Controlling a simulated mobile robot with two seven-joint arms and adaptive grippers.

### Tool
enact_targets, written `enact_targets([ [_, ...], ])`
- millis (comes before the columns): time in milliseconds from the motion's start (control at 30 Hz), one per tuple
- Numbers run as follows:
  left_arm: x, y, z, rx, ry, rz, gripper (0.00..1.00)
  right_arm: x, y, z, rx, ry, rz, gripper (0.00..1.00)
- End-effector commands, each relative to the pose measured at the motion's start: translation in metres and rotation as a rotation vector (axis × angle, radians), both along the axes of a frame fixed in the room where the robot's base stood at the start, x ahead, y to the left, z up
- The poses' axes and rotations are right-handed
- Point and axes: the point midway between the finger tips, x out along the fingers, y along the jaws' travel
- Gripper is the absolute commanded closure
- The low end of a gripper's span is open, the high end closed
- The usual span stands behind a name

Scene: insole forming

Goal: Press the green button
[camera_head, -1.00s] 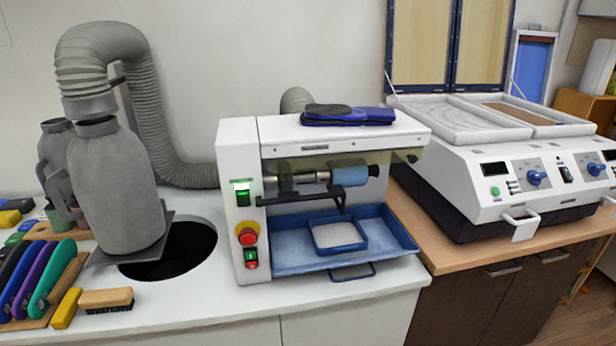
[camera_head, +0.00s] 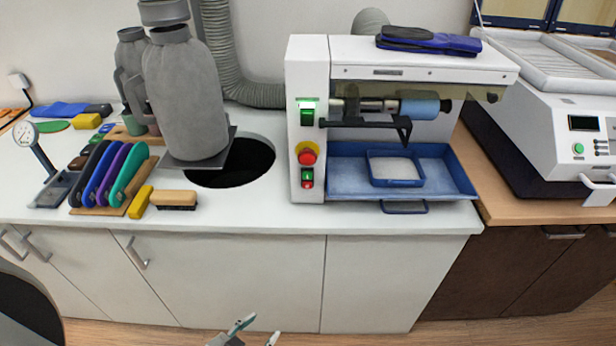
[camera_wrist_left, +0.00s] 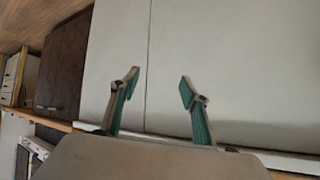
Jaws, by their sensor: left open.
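The white grinding machine (camera_head: 308,75) stands on the counter. Its front panel has a lit green switch (camera_head: 306,113), a red knob on yellow (camera_head: 307,154) and a small green button (camera_head: 307,174) above a small red one. Another round green button (camera_head: 579,149) is on the white press at the right edge. My left gripper (camera_head: 258,331) is open and empty at the bottom of the head view, below the counter top and apart from every button. The left wrist view shows its two spread fingers (camera_wrist_left: 159,86) before pale cabinet doors. My right gripper is not in view.
A blue tray (camera_head: 455,178) projects from the machine's front. Left of it are a dark round hole (camera_head: 240,165), a grey canister (camera_head: 185,95), a brush (camera_head: 174,198) and coloured insoles (camera_head: 110,178). The counter strip before the panel is clear.

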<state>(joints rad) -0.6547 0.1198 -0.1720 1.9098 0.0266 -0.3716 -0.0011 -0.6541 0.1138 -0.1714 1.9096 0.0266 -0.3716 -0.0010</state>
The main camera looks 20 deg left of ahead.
Motion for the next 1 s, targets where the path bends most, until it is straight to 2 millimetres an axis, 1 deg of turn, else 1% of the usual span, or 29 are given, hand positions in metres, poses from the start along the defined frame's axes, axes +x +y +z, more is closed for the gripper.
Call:
enact_targets([
  [33, 0.0, 0.0, 0.0, 0.0, 0.0, 0.0, 0.54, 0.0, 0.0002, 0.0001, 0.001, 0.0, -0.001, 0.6],
  [67, 0.0, 0.0, 0.0, 0.0, 0.0, 0.0, 0.62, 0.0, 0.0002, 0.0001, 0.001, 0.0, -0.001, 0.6],
  [100, 0.0, 0.0001, 0.0, 0.0, 0.0, 0.0, 0.72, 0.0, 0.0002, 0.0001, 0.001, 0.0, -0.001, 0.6],
  [167, 0.0, 0.0001, -0.0001, 0.0, 0.0, 0.0, 0.88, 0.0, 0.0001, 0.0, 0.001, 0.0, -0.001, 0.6],
  [200, -0.0001, 0.0001, 0.0, 0.0, 0.0, 0.0, 0.98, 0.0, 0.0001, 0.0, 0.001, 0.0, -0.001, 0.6],
  [233, 0.0, 0.0001, 0.0, 0.0, 0.0, 0.0, 1.0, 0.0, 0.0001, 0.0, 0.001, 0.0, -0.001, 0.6],
  [1000, 0.0001, 0.0002, 0.0, 0.0, 0.0, 0.0, 1.0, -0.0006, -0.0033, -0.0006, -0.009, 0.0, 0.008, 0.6],
])
